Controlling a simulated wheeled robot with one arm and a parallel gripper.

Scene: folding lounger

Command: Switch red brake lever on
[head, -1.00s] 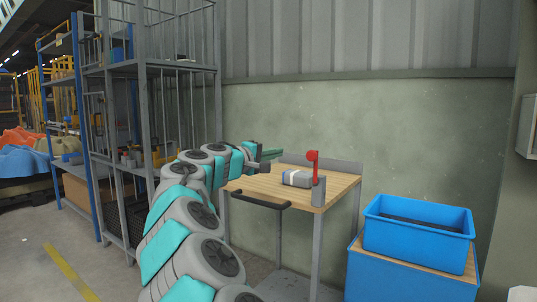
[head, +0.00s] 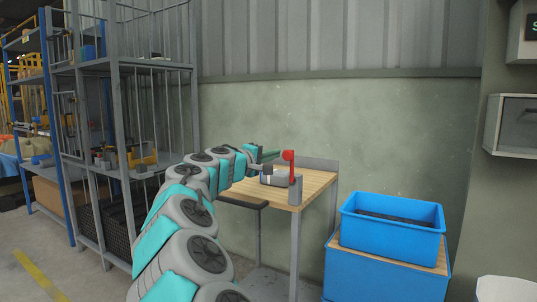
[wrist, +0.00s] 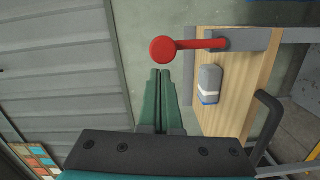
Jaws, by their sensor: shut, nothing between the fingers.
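The red brake lever (head: 291,168) stands upright on a grey mount at the front right corner of a wooden-topped cart (head: 315,182). It has a round red knob at its top. In the wrist view the lever (wrist: 200,45) runs sideways from its grey mount, with its knob just beyond my fingertips. My gripper (head: 270,154) is shut and empty, at about knob height, to the left of the lever in the head view. In the wrist view the green fingers of my gripper (wrist: 160,72) lie together, pointing at the knob; a gap seems to remain.
A grey and white bundle (head: 273,178) lies on the cart top beside the lever, also seen in the wrist view (wrist: 209,84). A dark handle (head: 243,202) juts from the cart's left side. Blue bins (head: 392,222) stand right; a metal rack (head: 125,130) stands left.

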